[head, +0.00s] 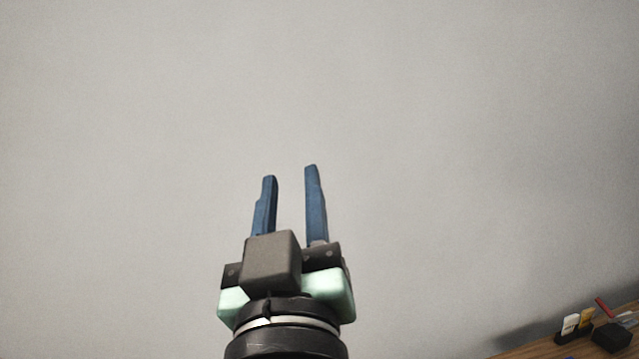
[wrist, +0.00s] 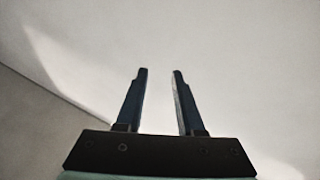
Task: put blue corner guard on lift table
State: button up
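My gripper (head: 290,172) points upward in the head view, with its two blue fingers apart and nothing between them. It also shows in the wrist view (wrist: 161,71), open and empty against a pale surface. I see no blue corner guard and no lift table in either view.
A plain grey wall fills most of the head view. At the lower right is a wooden surface (head: 545,346) with a dark holder with white and yellow items (head: 575,325), a black block (head: 612,337) and a red-handled item (head: 604,307). The space around my gripper looks clear.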

jog(key=s+d+r+m+t, duration=0.1)
jog(key=s+r+m+t, duration=0.1)
jog(key=s+r, duration=0.2)
jog(key=s+d+r+m+t+h, duration=0.1)
jog(key=s+r+t, duration=0.2)
jog(key=s+r, duration=0.2)
notch_tip(320, 180, up, 2)
jog(key=shift+s+d+r+m, duration=0.15)
jog(key=shift+d+m, duration=0.15)
jog(key=shift+m, duration=0.1)
dwell(0.3)
